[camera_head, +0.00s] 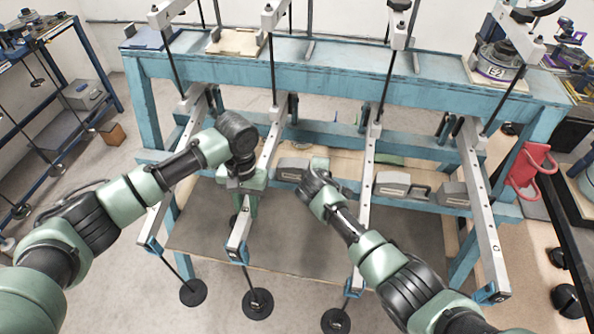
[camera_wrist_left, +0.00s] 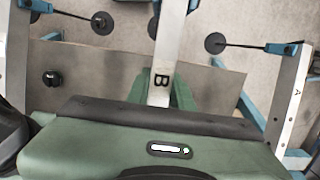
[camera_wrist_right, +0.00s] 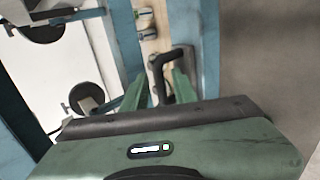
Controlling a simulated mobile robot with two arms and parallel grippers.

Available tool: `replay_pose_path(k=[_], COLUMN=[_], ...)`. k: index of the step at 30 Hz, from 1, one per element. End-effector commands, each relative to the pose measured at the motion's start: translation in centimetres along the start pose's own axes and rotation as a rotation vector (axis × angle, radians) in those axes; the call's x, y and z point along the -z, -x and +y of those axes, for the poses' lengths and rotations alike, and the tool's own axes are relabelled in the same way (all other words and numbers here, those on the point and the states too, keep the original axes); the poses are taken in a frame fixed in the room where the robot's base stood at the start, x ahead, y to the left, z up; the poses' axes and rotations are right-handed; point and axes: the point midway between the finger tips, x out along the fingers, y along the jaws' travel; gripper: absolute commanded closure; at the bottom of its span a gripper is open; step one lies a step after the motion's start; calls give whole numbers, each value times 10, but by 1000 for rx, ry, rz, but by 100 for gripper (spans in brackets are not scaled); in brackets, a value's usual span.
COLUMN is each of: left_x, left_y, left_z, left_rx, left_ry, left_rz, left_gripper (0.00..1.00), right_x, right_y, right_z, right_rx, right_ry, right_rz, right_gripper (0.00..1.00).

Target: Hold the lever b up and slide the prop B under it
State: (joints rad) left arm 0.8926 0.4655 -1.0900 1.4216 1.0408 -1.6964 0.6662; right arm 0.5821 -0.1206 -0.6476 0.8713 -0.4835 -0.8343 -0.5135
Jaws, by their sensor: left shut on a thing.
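Lever b (camera_head: 262,160), a long grey bar marked B, slopes out from the blue frame; it also shows in the left wrist view (camera_wrist_left: 170,45). My left gripper (camera_head: 245,195) is shut on it, with a green finger on each side of the bar. A grey block (camera_head: 291,168) on the wooden shelf, apparently prop B, is just left of my right gripper (camera_head: 318,164); its lettering is too small to read. In the right wrist view, a bent black handle (camera_wrist_right: 160,72) stands between the fingers of my right gripper, with gaps beside it.
Lever A (camera_head: 170,190) is to the left, and further levers (camera_head: 367,190) and (camera_head: 480,205) are to the right. Grey props (camera_head: 392,186) and (camera_head: 453,194) stand along the shelf. Round black weights (camera_head: 257,304) hang below the lever ends. A red holder (camera_head: 528,165) is at the right.

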Motion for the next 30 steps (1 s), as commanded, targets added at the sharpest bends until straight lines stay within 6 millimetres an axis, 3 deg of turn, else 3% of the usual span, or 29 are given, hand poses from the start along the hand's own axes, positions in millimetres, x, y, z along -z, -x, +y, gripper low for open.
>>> replay_pose_path(k=[15,29,30], left_x=[-4,-9,-9], left_y=[26,25,24], left_z=[-1,0,0], left_rx=[1,0,0], left_ry=[3,-1,-1], left_rz=[-51,-70,-70], left_gripper=[100,100,100], right_x=[-6,-7,-7], right_y=[-3,-3,-3], right_z=[-4,-4,-4], right_rx=[6,6,6], right_ry=[2,2,2], right_rz=[-11,-12,-12], right_gripper=[69,69,78])
